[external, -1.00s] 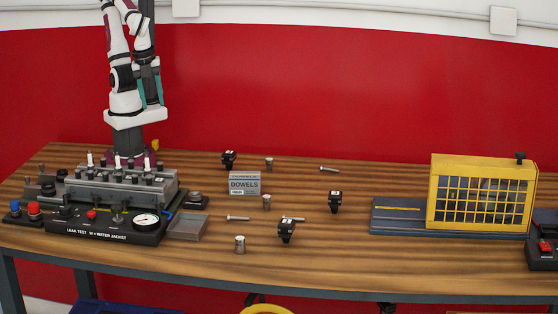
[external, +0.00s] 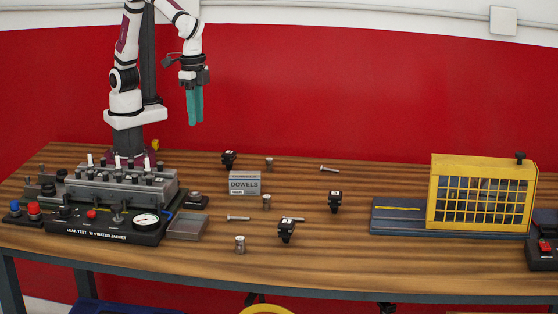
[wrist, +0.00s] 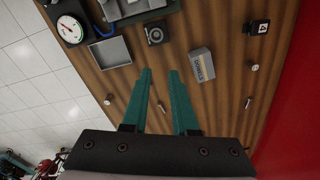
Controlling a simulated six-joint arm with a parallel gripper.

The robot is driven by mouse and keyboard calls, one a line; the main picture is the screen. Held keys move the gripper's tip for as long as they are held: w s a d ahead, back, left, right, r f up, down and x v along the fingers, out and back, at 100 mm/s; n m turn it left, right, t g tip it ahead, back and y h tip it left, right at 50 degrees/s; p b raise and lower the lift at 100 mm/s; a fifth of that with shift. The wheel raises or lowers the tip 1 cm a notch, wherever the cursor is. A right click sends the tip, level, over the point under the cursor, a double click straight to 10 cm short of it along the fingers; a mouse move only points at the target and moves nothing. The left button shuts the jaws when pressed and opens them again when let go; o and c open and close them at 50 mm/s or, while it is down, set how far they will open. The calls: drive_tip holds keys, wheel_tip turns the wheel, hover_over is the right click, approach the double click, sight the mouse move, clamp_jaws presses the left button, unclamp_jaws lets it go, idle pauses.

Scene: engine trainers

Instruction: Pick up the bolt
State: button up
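Several bolts lie on the wooden bench in the external view. One bolt (external: 238,218) lies right of the grey tray. Another bolt (external: 292,219) lies partly behind a black clamp-like part. A third bolt (external: 329,169) lies toward the back. My gripper (external: 195,122) hangs fingers down, high above the bench, in front of the red wall. In the wrist view my gripper (wrist: 160,70) has two teal fingers apart with nothing held. A small metal piece (wrist: 161,107) shows between them, far below; I cannot tell if it is a bolt.
Metal dowels (external: 240,244) stand near a grey DOWELS box (external: 244,183). Black parts (external: 335,201) stand among them. The leak-test engine rig (external: 120,190) fills the bench's left, beside the open tray (external: 187,236). A yellow cage (external: 482,195) stands right.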

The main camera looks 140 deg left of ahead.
sight(244, 208)
drive_tip(key=w+a+f+n, duration=0.4)
drive_tip(key=w+f+n, duration=0.25)
drive_tip(key=w, duration=0.55)
drive_tip(key=shift+t+h, duration=0.3)
drive_tip(key=shift+h, duration=0.1)
drive_tip(key=f, duration=0.5)
drive_tip(key=w+f, duration=0.1)
drive_tip(key=f, duration=0.5)
drive_tip(key=w+f, duration=0.1)
drive_tip(key=f, duration=0.4)
drive_tip(key=shift+d+f, duration=0.15)
drive_tip(key=shift+d, duration=0.25)
clamp_jaws()
